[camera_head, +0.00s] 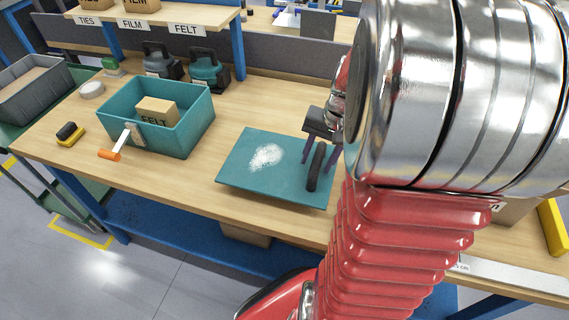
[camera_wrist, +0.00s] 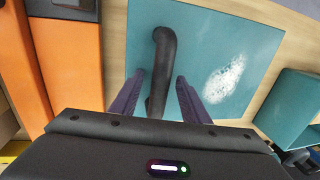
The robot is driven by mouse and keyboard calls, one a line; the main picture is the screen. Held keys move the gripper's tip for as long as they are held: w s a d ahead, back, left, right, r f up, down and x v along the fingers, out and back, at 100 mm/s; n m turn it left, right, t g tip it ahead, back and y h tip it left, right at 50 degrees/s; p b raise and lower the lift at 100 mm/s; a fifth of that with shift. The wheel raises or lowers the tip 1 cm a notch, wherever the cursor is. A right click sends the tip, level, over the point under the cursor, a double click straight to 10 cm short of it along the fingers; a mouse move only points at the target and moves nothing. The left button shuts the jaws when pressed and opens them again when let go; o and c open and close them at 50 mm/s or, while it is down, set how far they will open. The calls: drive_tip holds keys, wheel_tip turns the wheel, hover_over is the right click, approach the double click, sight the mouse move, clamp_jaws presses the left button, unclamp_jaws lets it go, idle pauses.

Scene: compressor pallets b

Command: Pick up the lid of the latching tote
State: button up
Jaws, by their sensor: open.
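The lid (camera_head: 244,178) is a flat teal panel lying on the bench, with a white powdery patch on top and a black bar handle (camera_head: 316,167) near its right side. The lid also shows in the wrist view (camera_wrist: 200,45), with the handle (camera_wrist: 164,55) upper centre. My gripper (camera_head: 311,160) is open over the handle; its purple fingers (camera_wrist: 158,98) stand on either side of the handle's near part in the wrist view. I cannot tell whether they touch it.
A yellow-and-black brush (camera_head: 70,133), a white round item (camera_head: 91,89) and two dark-topped containers (camera_head: 205,72) are on the bench. A grey bin (camera_head: 35,88) is at far left. An orange object (camera_wrist: 66,50) stands beside the lid in the wrist view.

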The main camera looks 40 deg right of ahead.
clamp_jaws()
idle(0.5)
